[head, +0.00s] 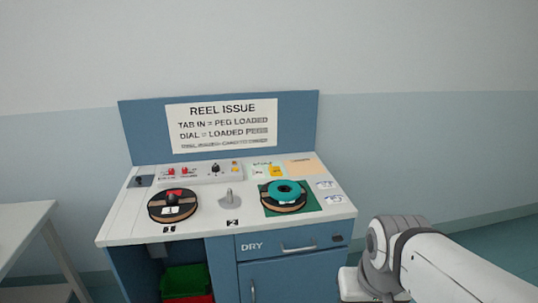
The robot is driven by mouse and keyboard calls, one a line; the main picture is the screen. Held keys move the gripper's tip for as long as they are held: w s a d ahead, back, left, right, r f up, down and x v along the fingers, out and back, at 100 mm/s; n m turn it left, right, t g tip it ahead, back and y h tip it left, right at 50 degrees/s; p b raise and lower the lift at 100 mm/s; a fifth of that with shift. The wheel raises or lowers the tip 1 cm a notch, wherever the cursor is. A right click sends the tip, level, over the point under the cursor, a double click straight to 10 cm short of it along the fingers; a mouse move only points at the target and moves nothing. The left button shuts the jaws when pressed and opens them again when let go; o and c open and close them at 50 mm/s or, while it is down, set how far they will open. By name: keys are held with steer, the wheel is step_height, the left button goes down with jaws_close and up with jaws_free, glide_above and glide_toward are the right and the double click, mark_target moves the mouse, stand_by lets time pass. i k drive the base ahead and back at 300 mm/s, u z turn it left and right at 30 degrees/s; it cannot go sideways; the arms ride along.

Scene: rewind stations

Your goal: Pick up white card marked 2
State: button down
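A small white card (170,211) lies on the left reel (172,204), near its front. Its mark is too small to read with certainty. Two more small white cards or labels, an upper one (325,184) and a lower one (334,198), lie at the right end of the worktop; their marks are also unreadable. I cannot tell which one is marked 2. My arm shows at the lower right, in front of the bench's right side. My gripper's fingers are not in view.
The blue bench has a white worktop (125,230). A teal-topped reel (285,195) sits on a green mat, with a grey lever (230,198) between the reels. A control box (205,172) stands behind. Green (185,280) and red bins sit below. A white table (25,222) is left.

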mark_target(257, 173)
steer(key=u, duration=0.6)
steer(key=i, duration=1.35)
steer(key=z, duration=0.15)
